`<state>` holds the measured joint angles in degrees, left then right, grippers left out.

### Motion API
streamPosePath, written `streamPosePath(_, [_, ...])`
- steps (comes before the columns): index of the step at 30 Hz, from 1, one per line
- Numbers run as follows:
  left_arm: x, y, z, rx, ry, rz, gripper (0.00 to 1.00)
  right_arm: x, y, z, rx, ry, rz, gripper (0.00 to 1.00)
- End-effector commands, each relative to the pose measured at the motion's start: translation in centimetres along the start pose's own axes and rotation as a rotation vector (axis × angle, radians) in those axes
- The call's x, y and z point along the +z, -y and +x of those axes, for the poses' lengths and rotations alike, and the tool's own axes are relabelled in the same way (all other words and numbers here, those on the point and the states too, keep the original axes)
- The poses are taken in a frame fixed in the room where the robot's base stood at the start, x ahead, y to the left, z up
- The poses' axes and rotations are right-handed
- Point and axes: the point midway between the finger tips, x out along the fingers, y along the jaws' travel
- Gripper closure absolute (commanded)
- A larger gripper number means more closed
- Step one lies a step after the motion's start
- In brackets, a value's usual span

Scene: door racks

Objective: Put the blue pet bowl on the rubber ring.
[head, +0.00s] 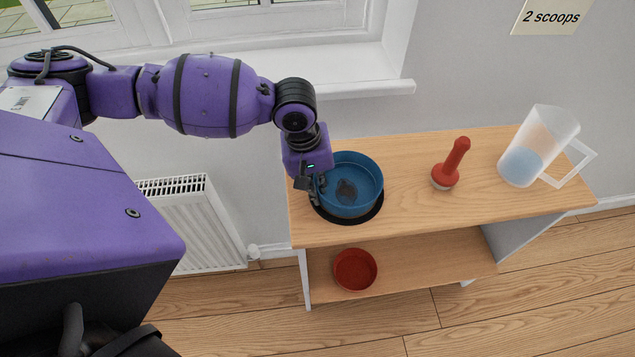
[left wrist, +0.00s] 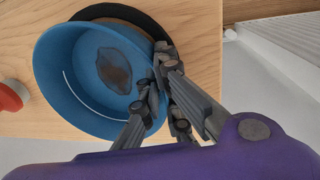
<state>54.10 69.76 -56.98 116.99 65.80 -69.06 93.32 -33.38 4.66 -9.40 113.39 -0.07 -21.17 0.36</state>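The blue pet bowl (head: 352,178), with a dark patch inside its bottom, is over the black rubber ring (head: 352,219) at the left end of the wooden shelf top. The ring shows as a dark crescent past the bowl's near edge, and the bowl hides the rest. I cannot tell whether the bowl touches it. My left gripper (head: 313,186) is at the bowl's left rim. In the left wrist view, its fingers (left wrist: 158,82) are closed about the rim of the bowl (left wrist: 92,72), and the ring (left wrist: 122,11) shows beyond. My right gripper is not in view.
A red scoop-like tool (head: 450,165) stands right of the bowl, then a clear jug (head: 530,150) with blue contents. A red bowl (head: 355,269) sits on the lower shelf. A radiator (head: 190,225) is at the left. A "2 scoops" sign (head: 551,17) hangs on the wall.

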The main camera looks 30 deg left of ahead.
Motion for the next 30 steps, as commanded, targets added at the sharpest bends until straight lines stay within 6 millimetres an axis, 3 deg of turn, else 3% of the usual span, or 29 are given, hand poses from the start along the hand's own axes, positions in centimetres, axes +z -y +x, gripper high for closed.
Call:
streamPosePath(2, [0.1, 0.0, 0.2, 0.001, 0.001, 0.000, 1.00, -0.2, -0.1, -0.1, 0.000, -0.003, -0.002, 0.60])
streamPosePath(7, [0.0, 0.0, 0.2, 0.000, 0.001, 0.000, 0.77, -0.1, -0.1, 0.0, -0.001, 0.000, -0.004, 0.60])
streamPosePath(18, [0.0, 0.0, -0.1, -0.001, 0.000, 0.000, 0.77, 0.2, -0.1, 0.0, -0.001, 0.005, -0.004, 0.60])
streamPosePath(23, [-0.1, -0.1, -2.7, 0.001, -0.003, 0.000, 0.77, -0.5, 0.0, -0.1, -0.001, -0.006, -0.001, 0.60])
streamPosePath(30, [-0.1, -0.1, -8.1, 0.002, -0.005, 0.000, 0.77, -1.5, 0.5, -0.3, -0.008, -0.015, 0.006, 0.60])
